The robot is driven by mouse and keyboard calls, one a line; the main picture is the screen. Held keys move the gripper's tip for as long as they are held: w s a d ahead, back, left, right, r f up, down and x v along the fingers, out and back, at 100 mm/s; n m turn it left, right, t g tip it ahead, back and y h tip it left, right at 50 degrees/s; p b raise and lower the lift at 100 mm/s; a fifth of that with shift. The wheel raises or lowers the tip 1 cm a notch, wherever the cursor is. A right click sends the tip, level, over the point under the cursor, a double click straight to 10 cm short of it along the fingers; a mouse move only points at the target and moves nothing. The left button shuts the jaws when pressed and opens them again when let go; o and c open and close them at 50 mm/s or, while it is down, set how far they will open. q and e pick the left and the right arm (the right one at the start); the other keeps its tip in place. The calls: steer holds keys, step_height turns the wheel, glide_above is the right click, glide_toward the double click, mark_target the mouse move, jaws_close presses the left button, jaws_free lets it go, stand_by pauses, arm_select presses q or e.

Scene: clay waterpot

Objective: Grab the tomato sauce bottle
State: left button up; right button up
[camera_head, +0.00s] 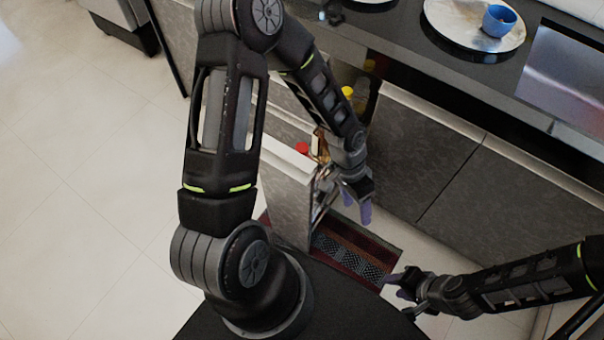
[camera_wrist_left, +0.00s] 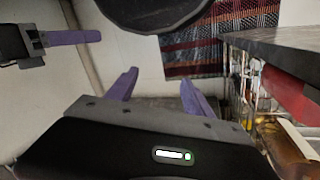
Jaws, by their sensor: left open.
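A red-topped item (camera_head: 302,148), perhaps the tomato sauce bottle, sits in the pulled-out drawer, mostly hidden by the drawer front and my left arm. In the left wrist view a red object (camera_wrist_left: 288,95) lies behind the wire rack at the right; I cannot tell if it is the same item. My left gripper (camera_head: 358,208) is open and empty, just outside the rack and to its right. Its purple fingers show apart in the left wrist view (camera_wrist_left: 160,92). My right gripper (camera_head: 402,288) is lower right, apart from the drawer; its opening is unclear.
The tall drawer front (camera_head: 287,195) stands out from the cabinets, with a wire rack (camera_wrist_left: 238,88) behind it. An amber bottle (camera_wrist_left: 290,150) is in the rack. A yellow-capped bottle (camera_head: 347,92) stands further in. A patterned rug (camera_head: 345,248) lies below. The counter holds a plate (camera_head: 450,25) and blue cup (camera_head: 498,20).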

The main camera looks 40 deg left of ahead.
arm_select(q)
steer(key=w+a+r+m+y+b, duration=0.25)
steer(key=w+a, duration=0.25)
steer(key=a, duration=0.4)
step_height(320, 180, up, 8)
steer(key=m+g+y+b, duration=0.1)
steer(key=m+y, duration=0.1)
steer(key=y, duration=0.2)
glide_above(303, 147)
steer(key=w+d, duration=0.1)
steer(key=shift+w+d+f+n+h, duration=0.1)
steer(key=shift+w+d+n+h, duration=0.05)
steer(key=shift+w+n+h, duration=0.1)
arm_select(e)
step_height(303, 147, down, 5)
steer(key=shift+r, duration=0.1)
arm_select(q)
steer(key=shift+x, duration=1.35)
arm_select(e)
steer(key=shift+f, duration=0.2)
arm_select(q)
steer(key=shift+s+f+b, duration=0.1)
steer(key=shift+b, duration=0.2)
steer(key=x, duration=0.5)
arm_select(e)
steer(key=shift+f, duration=0.3)
arm_select(q)
steer(key=shift+c, duration=0.4)
